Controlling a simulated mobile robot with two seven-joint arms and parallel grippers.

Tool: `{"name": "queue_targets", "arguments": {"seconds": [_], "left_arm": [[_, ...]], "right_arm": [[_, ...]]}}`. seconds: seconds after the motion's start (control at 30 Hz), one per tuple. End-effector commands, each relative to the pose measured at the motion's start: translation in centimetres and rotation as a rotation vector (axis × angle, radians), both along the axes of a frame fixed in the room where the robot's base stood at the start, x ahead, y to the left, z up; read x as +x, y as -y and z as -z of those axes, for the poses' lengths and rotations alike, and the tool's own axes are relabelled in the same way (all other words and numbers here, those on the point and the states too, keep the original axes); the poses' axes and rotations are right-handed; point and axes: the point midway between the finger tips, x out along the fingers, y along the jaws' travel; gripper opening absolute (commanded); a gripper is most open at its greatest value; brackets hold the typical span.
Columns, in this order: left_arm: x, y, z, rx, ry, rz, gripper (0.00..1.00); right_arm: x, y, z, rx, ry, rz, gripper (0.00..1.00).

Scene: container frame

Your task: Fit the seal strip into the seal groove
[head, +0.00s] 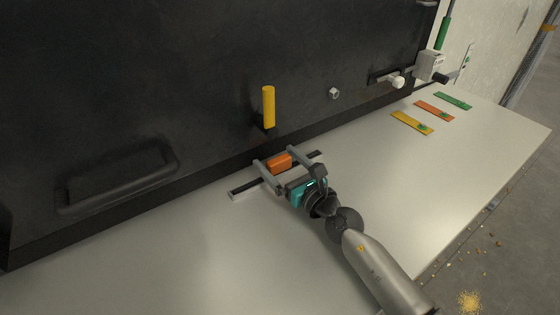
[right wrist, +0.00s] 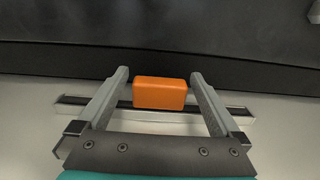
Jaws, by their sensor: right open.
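An orange block (head: 280,163), which seems to be the seal strip or its grip, sits over a long pale rail (head: 237,194) with a dark slot, likely the seal groove. In the right wrist view the block (right wrist: 160,94) covers the middle of the rail (right wrist: 238,112), so I cannot tell whether it sits in the slot or only on it. My right gripper (head: 275,157) is open, one finger on each side of the block. In the right wrist view there is a gap between the block and each finger. My left gripper is not in view.
A dark panel with a yellow upright handle (head: 268,106) and a recessed grip (head: 118,180) stands behind the rail. Yellow (head: 412,123), orange (head: 434,111) and green (head: 453,101) plates lie at the table's far right. The white table (head: 400,180) is otherwise clear.

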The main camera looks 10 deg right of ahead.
Motion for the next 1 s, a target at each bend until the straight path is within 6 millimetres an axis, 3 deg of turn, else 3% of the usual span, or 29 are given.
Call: {"name": "queue_targets", "arguments": {"seconds": [0.27, 1.0], "left_arm": [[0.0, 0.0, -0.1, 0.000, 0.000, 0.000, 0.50], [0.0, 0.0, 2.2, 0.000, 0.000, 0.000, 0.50]], "right_arm": [[-1.7, 0.7, 0.1, 0.000, -0.003, 0.001, 1.00], [-12.6, 5.1, 0.2, -0.002, 0.000, 0.000, 1.00]]}}
